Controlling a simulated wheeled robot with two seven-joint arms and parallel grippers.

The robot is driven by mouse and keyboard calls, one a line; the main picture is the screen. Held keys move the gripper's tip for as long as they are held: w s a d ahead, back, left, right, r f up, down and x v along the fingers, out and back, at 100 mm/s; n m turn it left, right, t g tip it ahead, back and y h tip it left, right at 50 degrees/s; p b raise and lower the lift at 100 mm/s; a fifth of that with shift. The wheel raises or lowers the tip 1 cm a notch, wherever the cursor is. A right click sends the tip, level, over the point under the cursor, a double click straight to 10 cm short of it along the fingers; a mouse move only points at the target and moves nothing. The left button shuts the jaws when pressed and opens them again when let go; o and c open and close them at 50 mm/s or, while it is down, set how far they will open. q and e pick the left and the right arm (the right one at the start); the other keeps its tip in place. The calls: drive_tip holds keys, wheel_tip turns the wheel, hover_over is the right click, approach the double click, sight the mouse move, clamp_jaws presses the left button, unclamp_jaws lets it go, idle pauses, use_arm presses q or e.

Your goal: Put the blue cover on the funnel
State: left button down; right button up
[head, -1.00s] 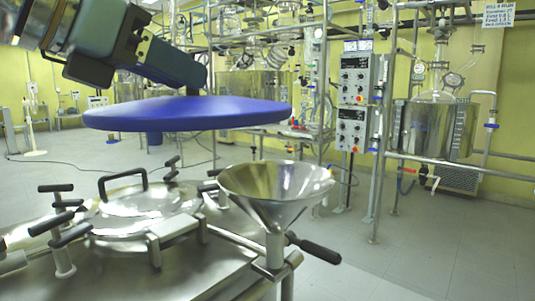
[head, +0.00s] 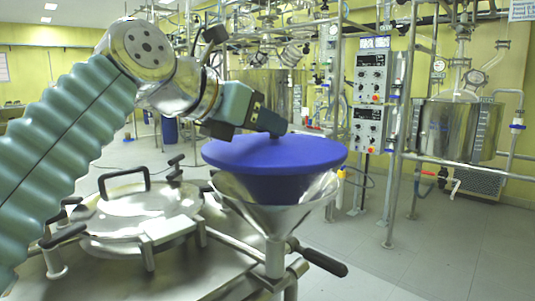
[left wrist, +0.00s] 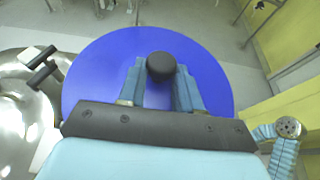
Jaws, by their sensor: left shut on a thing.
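The blue cover (head: 275,152) is a wide round disc with a narrower blue part (head: 275,187) beneath it. The disc is over the steel funnel (head: 276,222), looks roughly level, and stands above the front rim. The narrower part reaches down into the funnel mouth. I cannot tell whether it touches the funnel wall. My left gripper (head: 270,127) is shut on the top of the cover. In the left wrist view, its fingers (left wrist: 160,88) stand either side of a dark round knob (left wrist: 160,67) in the middle of the disc (left wrist: 95,75). My right gripper is not in view.
The funnel stands at the right edge of a steel vessel top with a round handled lid (head: 130,215). A black-handled lever (head: 322,261) sticks out beside its stem. Pipe racks and a control panel (head: 369,95) stand behind. Floor at the right is clear.

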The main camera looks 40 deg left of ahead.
sight(264, 146)
use_arm(q)
drive_tip(key=shift+w+f, duration=0.2)
drive_tip(key=shift+f, duration=0.15)
drive_tip(key=f, duration=0.1)
drive_tip(key=f+b, duration=0.1)
drive_tip(key=shift+w+f, duration=0.3)
drive_tip(key=shift+f, duration=0.5)
drive_tip(key=shift+f+b, duration=0.2)
drive_tip(key=shift+b, duration=0.1)
drive_tip(key=c, duration=0.8)
unclamp_jaws()
drive_tip(key=shift+r, duration=0.1)
